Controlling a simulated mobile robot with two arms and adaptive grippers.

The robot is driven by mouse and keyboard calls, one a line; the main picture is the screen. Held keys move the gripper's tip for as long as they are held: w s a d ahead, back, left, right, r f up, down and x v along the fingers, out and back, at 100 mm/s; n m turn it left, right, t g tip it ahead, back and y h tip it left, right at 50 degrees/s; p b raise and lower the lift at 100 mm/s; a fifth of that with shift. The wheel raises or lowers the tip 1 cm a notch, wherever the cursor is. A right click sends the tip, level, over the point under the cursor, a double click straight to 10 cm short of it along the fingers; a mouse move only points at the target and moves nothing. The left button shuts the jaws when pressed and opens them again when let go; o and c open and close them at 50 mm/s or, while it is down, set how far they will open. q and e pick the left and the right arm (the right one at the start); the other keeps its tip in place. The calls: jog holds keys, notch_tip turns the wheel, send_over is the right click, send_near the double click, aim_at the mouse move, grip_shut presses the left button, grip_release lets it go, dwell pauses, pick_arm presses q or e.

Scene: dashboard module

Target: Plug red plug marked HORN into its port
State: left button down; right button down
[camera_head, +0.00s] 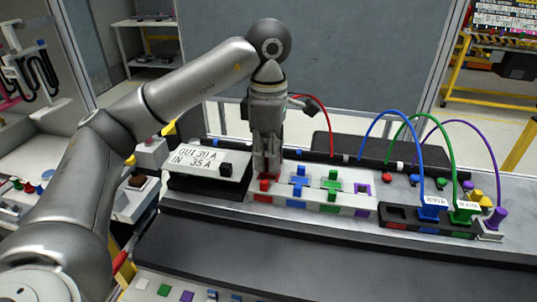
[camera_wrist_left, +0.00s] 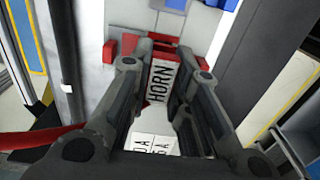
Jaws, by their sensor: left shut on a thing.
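My left gripper (camera_head: 267,172) points down over the left end of a white connector block (camera_head: 327,207) and is shut on the red HORN plug. In the left wrist view the plug's white label reading HORN (camera_wrist_left: 161,82) shows between the fingers (camera_wrist_left: 150,95). Red parts of the plug or port (camera_wrist_left: 166,44) show just beyond the label. In the head view the red port (camera_head: 264,186) is right under the fingertips. The fingers hide the plug there, so I cannot tell how deep it sits. A red cable (camera_head: 318,107) arcs from the gripper to the right.
Blue (camera_head: 300,180), green (camera_head: 332,182) and purple (camera_head: 362,191) ports follow on the block. A box marked 30 A, 35 A (camera_head: 207,165) stands close on the left. To the right, blue (camera_head: 429,211), green (camera_head: 466,212) and purple (camera_head: 494,220) plugs with arched cables stand up.

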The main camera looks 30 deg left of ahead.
pick_arm(q)
jog(key=shift+f+b, duration=0.45)
jog(key=shift+f, duration=0.25)
jog(key=c, duration=1.3)
grip_release()
notch_tip(320, 180, up, 12)
jog(key=shift+f, duration=0.1)
